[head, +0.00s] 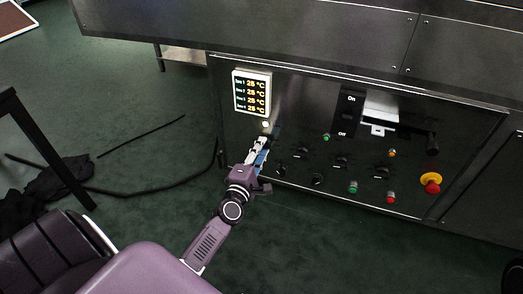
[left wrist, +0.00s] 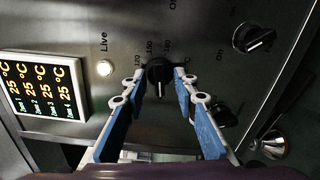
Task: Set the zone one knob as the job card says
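In the left wrist view a black round knob (left wrist: 159,74) sits on the steel panel, with a dial marked 120, 150 and 180 around it. A pale pointer mark shows on its lower side. My left gripper (left wrist: 160,79) has its two blue-padded fingers on either side of this knob, with a narrow gap visible at the tips. In the head view the left gripper (head: 265,140) is at the panel below the temperature display (head: 252,93) and hides the knob. The display reads 25 °C for several zones. I see no readable job card. My right gripper is out of view.
More black knobs (head: 341,162) and small green and red buttons lie to the right on the panel, with a red and yellow emergency stop (head: 431,183). A lit white lamp (left wrist: 105,68) labelled Live is beside the dial. A dark cable (head: 150,190) lies on the floor.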

